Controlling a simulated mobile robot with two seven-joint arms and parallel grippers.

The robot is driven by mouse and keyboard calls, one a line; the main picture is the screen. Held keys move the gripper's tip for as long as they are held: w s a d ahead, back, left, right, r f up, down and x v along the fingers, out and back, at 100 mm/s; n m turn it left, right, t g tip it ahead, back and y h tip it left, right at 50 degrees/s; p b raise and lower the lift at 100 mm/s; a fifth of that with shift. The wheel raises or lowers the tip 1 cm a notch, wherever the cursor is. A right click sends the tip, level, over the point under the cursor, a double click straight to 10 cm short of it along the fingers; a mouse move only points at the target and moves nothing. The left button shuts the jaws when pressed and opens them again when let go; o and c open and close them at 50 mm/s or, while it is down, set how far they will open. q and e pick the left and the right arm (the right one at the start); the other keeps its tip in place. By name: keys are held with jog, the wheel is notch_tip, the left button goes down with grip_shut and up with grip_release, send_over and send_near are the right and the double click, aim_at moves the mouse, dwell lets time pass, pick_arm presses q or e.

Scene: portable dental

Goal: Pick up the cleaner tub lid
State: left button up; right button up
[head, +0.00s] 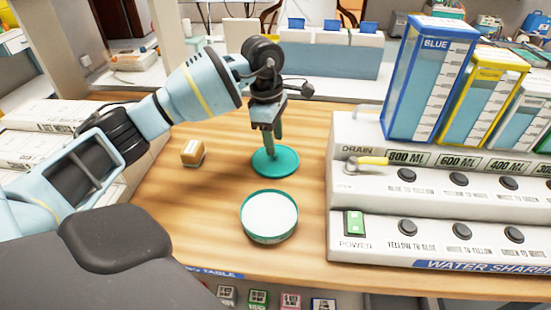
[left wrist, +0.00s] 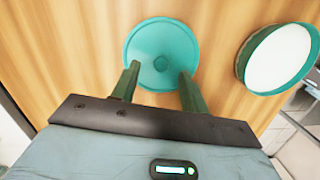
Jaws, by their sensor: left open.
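The cleaner tub lid (head: 284,168) is a round teal disc lying flat on the wooden table. Whether the fingers touch the lid I cannot tell. The open teal tub (head: 269,236) with white contents stands nearer the table's front edge; it also shows in the left wrist view (left wrist: 242,60). My right gripper is not in view.
The white water sharer (head: 440,240) with blue (head: 425,85) and yellow (head: 485,100) containers takes up the right side. The wood between box and tub is clear.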

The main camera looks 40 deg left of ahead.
aim_at(275, 157)
pick_arm(q)
jog(key=shift+d+f, duration=0.2)
jog(key=shift+f, duration=1.5)
grip_shut()
